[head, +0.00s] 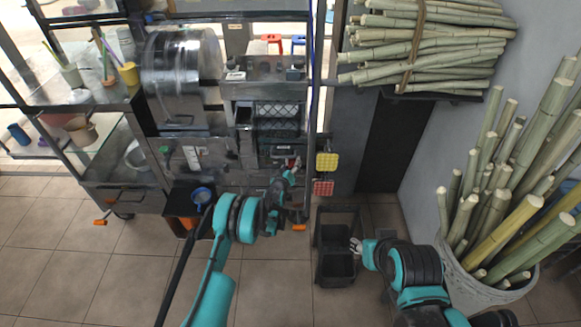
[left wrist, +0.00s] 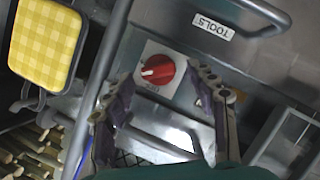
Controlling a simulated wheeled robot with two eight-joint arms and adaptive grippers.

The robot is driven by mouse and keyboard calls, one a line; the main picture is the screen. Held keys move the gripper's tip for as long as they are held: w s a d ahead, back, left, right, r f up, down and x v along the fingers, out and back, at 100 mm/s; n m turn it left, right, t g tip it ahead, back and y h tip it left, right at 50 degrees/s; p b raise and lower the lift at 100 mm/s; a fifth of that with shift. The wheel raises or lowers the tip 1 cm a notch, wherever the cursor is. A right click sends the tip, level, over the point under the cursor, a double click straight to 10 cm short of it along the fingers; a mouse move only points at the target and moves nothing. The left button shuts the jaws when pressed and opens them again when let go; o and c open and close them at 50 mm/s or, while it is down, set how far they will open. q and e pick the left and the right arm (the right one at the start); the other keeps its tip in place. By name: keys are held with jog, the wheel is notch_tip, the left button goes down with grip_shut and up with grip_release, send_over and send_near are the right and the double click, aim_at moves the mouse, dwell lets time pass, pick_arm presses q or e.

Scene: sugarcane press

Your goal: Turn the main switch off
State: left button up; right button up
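The main switch (left wrist: 158,71) is a red rotary knob on a white plate, on a grey metal panel in the left wrist view. A white mark crosses the knob, and lettering under it is too small to read surely. My left gripper (left wrist: 162,108) is open, its two dark fingers spread on either side below the knob, apart from it. In the head view my left gripper (head: 287,178) is at the front of the press, largely covering the switch area. My right gripper (head: 356,246) is low at the right, near a black crate; its finger opening is unclear.
A metal handle and a "TOOLS" label (left wrist: 211,27) are above the switch. A yellow checked pad (head: 327,162) and a red pad (head: 323,188) stick out at the right. A black crate stand (head: 336,268) is on the floor. Cane fills a bin (head: 488,290).

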pick_arm(q)
jog(key=v, duration=1.2)
jog(key=shift+a, duration=0.1)
